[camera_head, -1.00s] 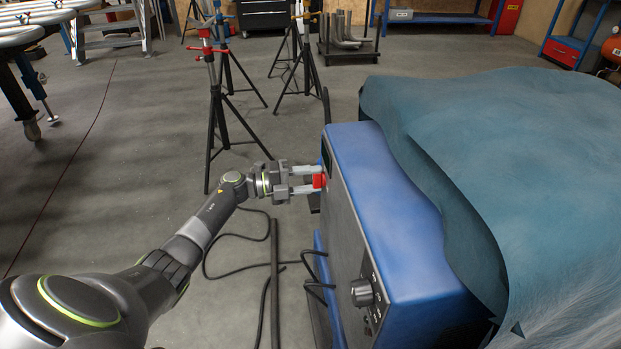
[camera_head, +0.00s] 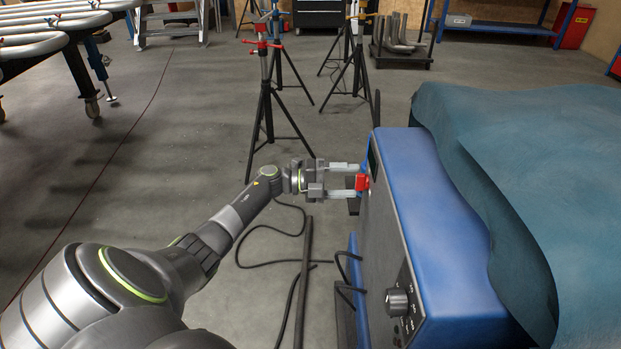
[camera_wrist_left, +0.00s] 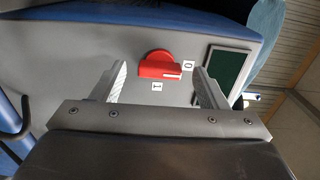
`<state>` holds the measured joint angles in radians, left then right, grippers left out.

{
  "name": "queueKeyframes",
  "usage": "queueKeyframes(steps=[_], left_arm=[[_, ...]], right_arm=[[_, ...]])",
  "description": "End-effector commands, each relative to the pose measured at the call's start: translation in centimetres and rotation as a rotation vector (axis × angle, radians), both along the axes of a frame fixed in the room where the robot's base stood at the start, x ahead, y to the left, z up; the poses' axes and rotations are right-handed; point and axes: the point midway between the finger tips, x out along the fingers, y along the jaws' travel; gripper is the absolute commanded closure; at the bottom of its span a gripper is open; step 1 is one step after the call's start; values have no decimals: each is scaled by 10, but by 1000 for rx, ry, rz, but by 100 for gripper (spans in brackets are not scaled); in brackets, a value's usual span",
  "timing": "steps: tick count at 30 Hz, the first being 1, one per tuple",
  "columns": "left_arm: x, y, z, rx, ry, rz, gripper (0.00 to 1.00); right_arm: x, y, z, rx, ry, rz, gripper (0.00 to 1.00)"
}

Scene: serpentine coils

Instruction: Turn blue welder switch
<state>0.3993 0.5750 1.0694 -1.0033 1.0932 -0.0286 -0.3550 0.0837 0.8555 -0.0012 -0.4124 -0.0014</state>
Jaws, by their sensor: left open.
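The blue welder (camera_head: 437,235) stands at the right with its grey front panel facing left. Its red switch (camera_head: 362,182) is on the upper far part of that panel. In the left wrist view the red switch (camera_wrist_left: 160,66) has a handle with a white mark, near labels "0" and "1". My left gripper (camera_head: 347,181) is open, its fingers pointing at the panel. In the wrist view its fingers (camera_wrist_left: 160,85) lie to either side of the switch, with gaps between. I cannot tell whether they touch the panel. My right gripper is not in view.
A teal cover (camera_head: 560,170) drapes behind the welder. A black knob (camera_head: 397,301) sits lower on the panel. A dark screen (camera_wrist_left: 226,69) is beside the switch. Black cables (camera_head: 262,262) lie on the floor at left, and tripod stands (camera_head: 268,110) stand beyond.

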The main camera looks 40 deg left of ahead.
Motion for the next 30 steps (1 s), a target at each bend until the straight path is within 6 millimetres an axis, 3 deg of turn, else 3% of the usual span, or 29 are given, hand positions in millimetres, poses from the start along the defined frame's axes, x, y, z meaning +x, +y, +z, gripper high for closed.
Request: queueKeyframes(steps=[12,18,30], left_arm=[[-62,82,-3,5,3,2,33],[-84,111,-2,3,4,1,33],[-94,125,-1,0,2,0,33]], right_arm=[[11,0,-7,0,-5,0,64],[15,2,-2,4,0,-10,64],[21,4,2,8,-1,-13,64]])
